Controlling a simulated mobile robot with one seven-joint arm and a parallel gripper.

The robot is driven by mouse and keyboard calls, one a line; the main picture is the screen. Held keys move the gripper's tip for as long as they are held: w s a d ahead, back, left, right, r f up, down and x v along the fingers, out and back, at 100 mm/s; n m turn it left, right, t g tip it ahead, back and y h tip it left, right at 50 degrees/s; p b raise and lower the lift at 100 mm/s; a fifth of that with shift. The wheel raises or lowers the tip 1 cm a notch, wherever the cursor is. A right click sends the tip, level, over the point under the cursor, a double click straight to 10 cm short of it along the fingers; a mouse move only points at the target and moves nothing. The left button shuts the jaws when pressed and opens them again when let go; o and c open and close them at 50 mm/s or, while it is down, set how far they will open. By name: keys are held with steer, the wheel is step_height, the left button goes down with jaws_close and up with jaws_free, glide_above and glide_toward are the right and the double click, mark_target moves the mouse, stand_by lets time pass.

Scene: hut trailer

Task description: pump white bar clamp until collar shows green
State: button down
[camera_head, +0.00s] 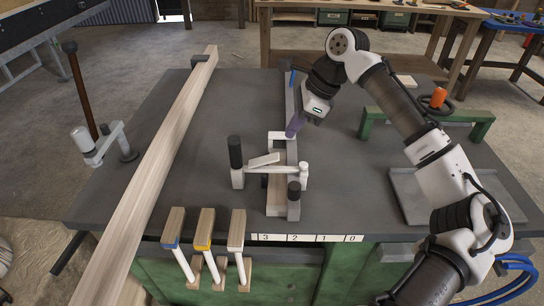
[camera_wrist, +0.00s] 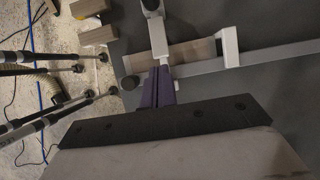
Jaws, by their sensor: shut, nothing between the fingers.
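The white bar clamp (camera_head: 272,170) lies across the middle of the dark table, with a long grey bar (camera_head: 291,100), white jaw parts, a tilted pale lever and a dark round grip. A wood block (camera_head: 277,195) sits beside the bar. The wrist view shows a white clamp arm (camera_wrist: 157,35), a white jaw (camera_wrist: 230,45) and the grey bar (camera_wrist: 285,56). I see no green on the clamp.
A long wood beam (camera_head: 165,140) crosses the table's left side. Another white clamp (camera_head: 98,148) stands left of it. Several wooden-headed tools (camera_head: 205,230) line the front edge beside a number strip (camera_head: 305,238). A grey tray (camera_head: 440,200) and green stand (camera_head: 372,113) are right.

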mark_target(274, 157)
steer(key=b+x, duration=0.5)
steer(key=b, duration=0.1)
steer(key=shift+f, duration=0.4)
steer(key=shift+a+f+b, duration=0.45)
steer(key=shift+f+b, duration=0.1)
steer(key=shift+b, duration=0.35)
step_height(274, 157, down, 2)
steer(key=shift+f, duration=0.15)
steer(key=shift+d, duration=0.1)
steer(key=d+p, duration=0.1)
steer(key=d+r+p, duration=0.1)
steer(key=p, duration=0.1)
steer(key=shift+d+r, duration=0.3)
steer(key=shift+d+f, duration=0.15)
steer(key=shift+f, duration=0.1)
